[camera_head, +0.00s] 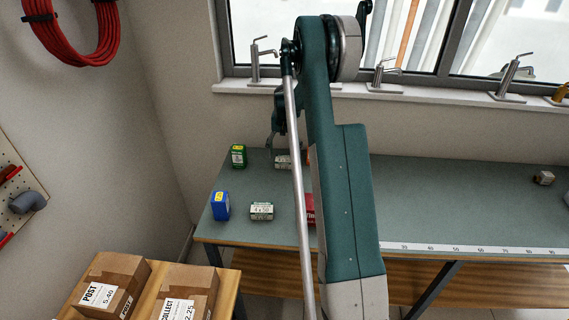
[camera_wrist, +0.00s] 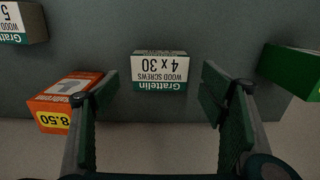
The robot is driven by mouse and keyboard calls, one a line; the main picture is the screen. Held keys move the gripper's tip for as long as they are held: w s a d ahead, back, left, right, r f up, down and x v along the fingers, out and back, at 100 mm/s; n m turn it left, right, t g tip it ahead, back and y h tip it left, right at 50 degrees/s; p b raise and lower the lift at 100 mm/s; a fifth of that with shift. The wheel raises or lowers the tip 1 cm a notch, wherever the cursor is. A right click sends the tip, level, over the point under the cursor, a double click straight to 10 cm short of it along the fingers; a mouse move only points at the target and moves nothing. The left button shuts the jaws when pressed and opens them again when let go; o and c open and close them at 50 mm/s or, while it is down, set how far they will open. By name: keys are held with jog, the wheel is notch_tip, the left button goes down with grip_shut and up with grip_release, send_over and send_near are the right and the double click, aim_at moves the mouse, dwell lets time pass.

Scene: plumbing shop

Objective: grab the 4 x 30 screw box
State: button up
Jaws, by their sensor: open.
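The 4 x 30 screw box (camera_wrist: 160,72) is white and green, marked "Grattelin wood screws", and its label appears upside down in the wrist view. It lies on the workbench, centred ahead of and between my fingers. My gripper (camera_wrist: 161,86) is open and empty, with one finger at each side of the picture. In the head view, my gripper (camera_head: 272,146) hangs at the back of the bench, beside and above a small white box (camera_head: 284,162) that appears to be the same one. My arm hides part of that area.
In the wrist view an orange box (camera_wrist: 66,101) stands close to the left finger and a green box (camera_wrist: 292,70) is at the right. Another Grattelin box (camera_wrist: 22,24) is top left. In the head view, a blue box (camera_head: 220,206) and a white-green box (camera_head: 262,212) stand nearer the front.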

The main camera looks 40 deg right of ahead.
aim_at(285, 158)
jog(key=shift+f, duration=2.05)
jog(key=shift+c, duration=0.6)
jog(key=c, duration=1)
